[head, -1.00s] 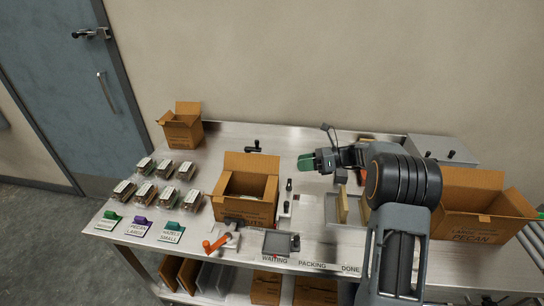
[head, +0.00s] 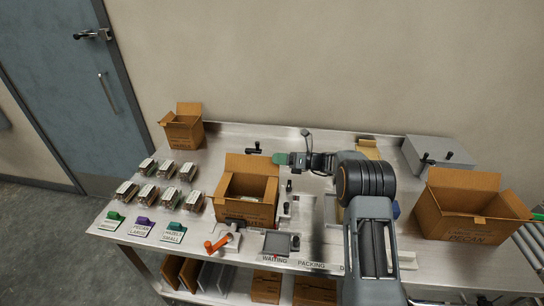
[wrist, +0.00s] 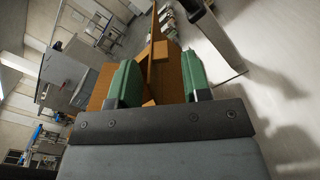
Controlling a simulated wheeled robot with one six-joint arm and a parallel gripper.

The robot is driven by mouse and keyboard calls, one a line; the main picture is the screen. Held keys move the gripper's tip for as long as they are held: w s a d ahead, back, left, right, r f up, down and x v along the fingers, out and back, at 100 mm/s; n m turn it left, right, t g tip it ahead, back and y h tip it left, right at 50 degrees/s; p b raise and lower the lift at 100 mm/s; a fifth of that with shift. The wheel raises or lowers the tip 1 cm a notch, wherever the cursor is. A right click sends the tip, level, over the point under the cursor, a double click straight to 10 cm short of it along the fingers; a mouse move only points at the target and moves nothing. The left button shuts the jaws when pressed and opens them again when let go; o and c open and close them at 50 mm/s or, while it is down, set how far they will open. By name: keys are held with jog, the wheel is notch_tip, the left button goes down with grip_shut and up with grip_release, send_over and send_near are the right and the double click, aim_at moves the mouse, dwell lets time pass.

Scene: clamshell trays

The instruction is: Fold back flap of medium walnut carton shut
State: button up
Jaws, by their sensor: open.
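The medium carton (head: 235,211), brown cardboard, stands in the middle of the bench with its top open; its front print is partly hidden by a clamp. Its back flap (head: 250,165) stands upright along the rear edge. My gripper (head: 279,158) has green fingertips and is at the right end of the back flap, near its top; the head view does not show whether they touch. In the wrist view, my two green fingers (wrist: 160,80) are apart, with brown cardboard (wrist: 167,72) of the carton beyond and between them.
Several clear nut trays (head: 146,194) stand left of the carton. A small open carton (head: 184,130) is behind them. An orange-handled clamp (head: 217,243) sits in front. A large pecan carton (head: 455,220) is at right, with a grey box (head: 437,155) behind.

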aim_at(252, 164)
jog(key=shift+w+a, duration=0.15)
jog(key=shift+a, duration=0.55)
jog(key=shift+w+a, duration=0.1)
jog(key=shift+a, duration=0.55)
jog(key=shift+c, duration=0.2)
grip_shut()
